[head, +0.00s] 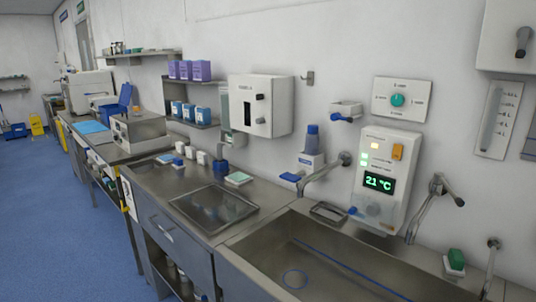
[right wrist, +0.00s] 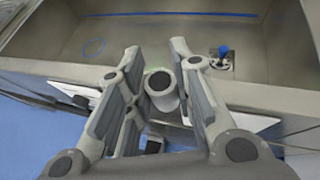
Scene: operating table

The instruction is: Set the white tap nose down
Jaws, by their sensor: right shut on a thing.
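My right gripper (right wrist: 160,52) is in the right wrist view, with its fingers on both sides of a pale tubular piece. I take this piece to be the white tap (right wrist: 171,101). A dark round end of it faces the camera; its far end is hidden. The gripper is shut on it, close to the rim of the metal sink (right wrist: 140,45). The sink is also in the head view (head: 330,265). Neither gripper shows in the head view, and the held piece cannot be made out there.
A blue-topped fitting (right wrist: 224,51) and a blue ring (right wrist: 95,47) are in the sink. In the head view, a swing spout (head: 322,174) and a lever tap (head: 425,205) project from the wall. A temperature panel (head: 385,180) hangs between them. The counter (head: 150,185) continues left.

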